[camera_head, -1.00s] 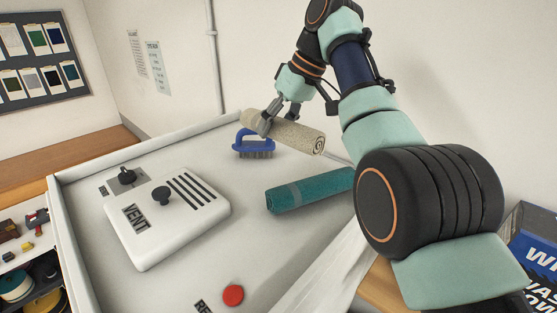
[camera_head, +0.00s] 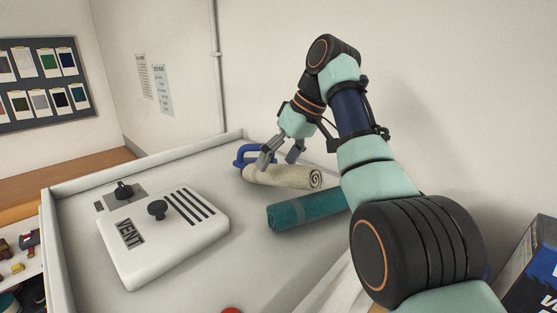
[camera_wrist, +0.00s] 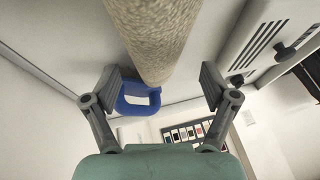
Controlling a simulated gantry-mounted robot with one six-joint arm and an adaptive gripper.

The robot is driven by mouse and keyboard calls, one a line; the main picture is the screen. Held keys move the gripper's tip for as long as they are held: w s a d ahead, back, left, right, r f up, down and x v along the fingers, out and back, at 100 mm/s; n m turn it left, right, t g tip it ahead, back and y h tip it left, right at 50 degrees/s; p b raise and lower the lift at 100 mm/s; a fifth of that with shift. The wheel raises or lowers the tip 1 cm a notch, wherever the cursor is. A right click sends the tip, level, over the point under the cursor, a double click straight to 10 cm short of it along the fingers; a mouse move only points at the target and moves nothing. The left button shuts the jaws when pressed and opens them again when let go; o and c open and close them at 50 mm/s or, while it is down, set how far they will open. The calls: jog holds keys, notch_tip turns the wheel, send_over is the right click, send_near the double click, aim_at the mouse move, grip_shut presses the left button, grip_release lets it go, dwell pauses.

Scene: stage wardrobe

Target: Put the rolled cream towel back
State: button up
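The rolled cream towel (camera_head: 290,177) lies on the white tabletop, its spiral end facing right. It is in front of the blue brush and behind the rolled teal towel (camera_head: 305,209). My gripper (camera_head: 278,155) is just above and behind the cream towel, fingers spread. In the wrist view, the cream towel (camera_wrist: 153,38) comes in from the top between the open fingers (camera_wrist: 163,86), with a clear gap on both sides. The blue brush (camera_head: 243,154) is partly hidden behind the towel and gripper; its handle (camera_wrist: 138,104) shows in the wrist view.
Raised rims (camera_head: 140,168) edge the surface. A red button (camera_head: 232,310) shows at the front. A dark box (camera_head: 530,262) is at the far right.

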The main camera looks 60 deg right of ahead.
jog(key=shift+r+p, duration=0.35)
jog(key=p+v, duration=0.2)
jog(key=v, duration=0.4)
jog(key=shift+r+p, duration=0.2)
jog(key=shift+p, duration=0.1)
jog(key=shift+s+r, duration=0.3)
jog(key=shift+r, duration=0.1)
